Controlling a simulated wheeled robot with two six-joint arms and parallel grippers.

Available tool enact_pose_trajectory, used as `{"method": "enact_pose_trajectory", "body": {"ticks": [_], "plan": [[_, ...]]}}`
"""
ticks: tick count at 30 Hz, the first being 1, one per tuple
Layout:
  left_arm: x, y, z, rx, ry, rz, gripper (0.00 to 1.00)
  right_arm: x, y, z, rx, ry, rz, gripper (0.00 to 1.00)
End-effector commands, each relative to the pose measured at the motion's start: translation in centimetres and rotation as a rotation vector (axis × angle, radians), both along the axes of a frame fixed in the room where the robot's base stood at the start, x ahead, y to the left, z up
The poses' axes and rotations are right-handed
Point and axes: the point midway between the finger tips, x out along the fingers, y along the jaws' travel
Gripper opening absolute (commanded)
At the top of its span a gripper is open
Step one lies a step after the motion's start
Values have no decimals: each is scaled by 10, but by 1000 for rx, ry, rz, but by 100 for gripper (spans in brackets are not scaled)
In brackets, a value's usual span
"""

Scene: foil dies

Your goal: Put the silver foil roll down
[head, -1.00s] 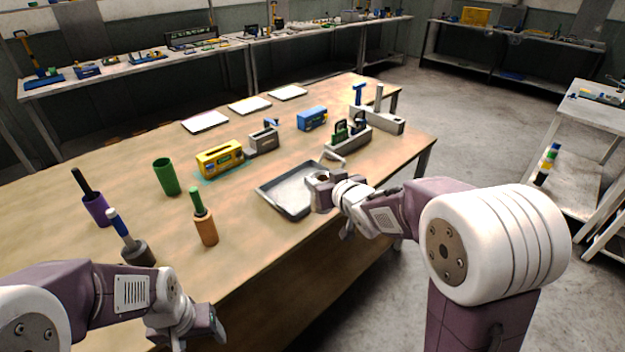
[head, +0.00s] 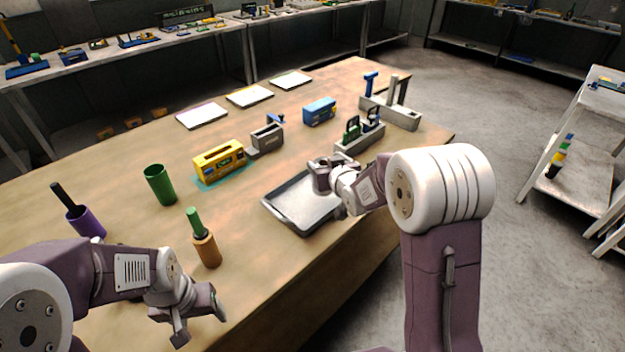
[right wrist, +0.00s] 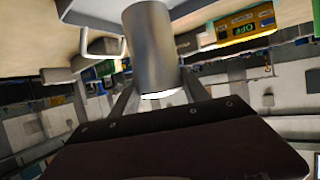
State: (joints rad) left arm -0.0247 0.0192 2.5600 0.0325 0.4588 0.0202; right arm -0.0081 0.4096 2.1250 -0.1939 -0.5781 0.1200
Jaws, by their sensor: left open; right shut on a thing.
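The silver foil roll (right wrist: 150,50) is a plain grey metal cylinder between the fingers of my right gripper in the right wrist view. My right gripper (head: 322,172) is shut on it, above the back part of the dark-rimmed grey tray (head: 283,222) in the head view. There the roll is mostly hidden by the gripper, and I cannot tell whether it touches the tray. My left gripper (head: 203,318) is open and empty by the table's front edge, at the lower left.
A yellow box (head: 219,163), a grey holder (head: 266,138) and a blue box (head: 319,111) stand behind the tray. A grey rack (head: 360,137) with green and blue handled items is close behind the right gripper. An orange cup (head: 206,250) and green cup (head: 159,185) stand left.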

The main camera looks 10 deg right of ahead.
Motion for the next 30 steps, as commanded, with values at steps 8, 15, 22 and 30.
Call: {"method": "enact_pose_trajectory", "body": {"ticks": [8, 15, 22, 30], "plan": [[0, 0, 1, 0, 0, 0, 69, 35, 23, -24, -1, -2, 2, 2], [0, 0, 0, 0, 0, 0, 69, 36, 24, -45, 0, 4, 0, 2], [0, 0, 0, 0, 0, 0, 69, 37, 24, -65, -1, -3, 0, 2], [0, 0, -5, 0, 0, 0, 69, 36, 24, -69, -1, -3, 0, 2]]}}
